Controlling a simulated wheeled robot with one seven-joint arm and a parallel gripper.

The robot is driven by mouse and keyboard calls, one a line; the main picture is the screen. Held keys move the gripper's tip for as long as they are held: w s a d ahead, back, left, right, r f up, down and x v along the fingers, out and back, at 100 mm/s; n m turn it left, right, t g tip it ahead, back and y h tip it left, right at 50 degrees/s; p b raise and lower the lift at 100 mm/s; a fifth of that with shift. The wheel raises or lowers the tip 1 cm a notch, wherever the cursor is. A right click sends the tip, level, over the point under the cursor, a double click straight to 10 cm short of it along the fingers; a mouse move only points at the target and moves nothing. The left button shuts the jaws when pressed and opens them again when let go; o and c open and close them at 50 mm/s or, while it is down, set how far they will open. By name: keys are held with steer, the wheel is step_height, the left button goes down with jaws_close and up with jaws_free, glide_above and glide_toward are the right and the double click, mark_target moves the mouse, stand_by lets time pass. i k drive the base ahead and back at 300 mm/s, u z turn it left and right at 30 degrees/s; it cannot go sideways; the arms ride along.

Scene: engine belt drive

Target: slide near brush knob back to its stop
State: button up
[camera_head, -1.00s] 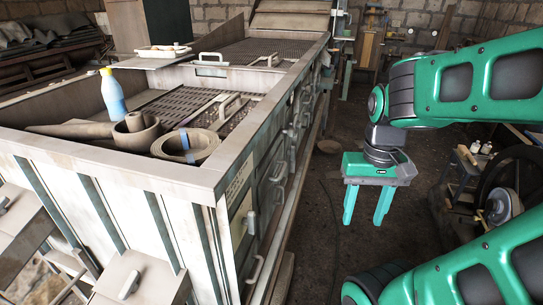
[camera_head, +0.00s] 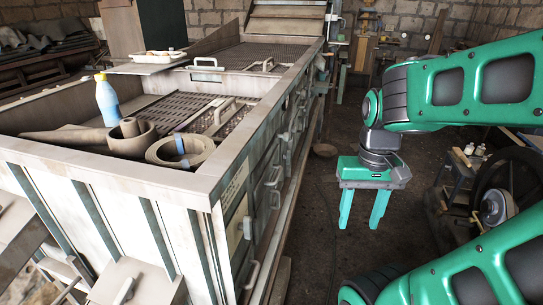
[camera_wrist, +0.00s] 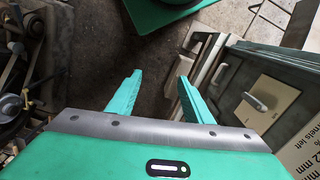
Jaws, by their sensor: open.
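My gripper (camera_head: 360,226) hangs open and empty, fingers down, over the floor to the right of the long machine. Its two green fingers stand apart in the wrist view (camera_wrist: 159,76), with bare floor between them. The machine (camera_head: 232,178) is a pale metal trough with a dark grating. A white handle (camera_head: 205,62) stands at the middle crossbar, and another (camera_head: 263,66) lies just right of it. A third handle (camera_head: 222,108) is on the near grating. I cannot tell which, if any, is the near brush knob. My gripper touches none of them.
A blue bottle (camera_head: 107,100) and rolled belts (camera_head: 180,150) sit in the near trough. Handles and latches line the machine's right side; a panel with a handle (camera_wrist: 262,102) shows in the wrist view. A wheeled machine (camera_head: 495,205) stands at right.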

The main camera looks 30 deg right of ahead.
mark_target(286, 137)
steer(key=k, duration=1.2)
steer(key=z, duration=0.35)
steer(key=i, duration=0.6)
steer(key=z, duration=0.5)
steer(key=i, duration=1.05)
steer(key=u, duration=0.05)
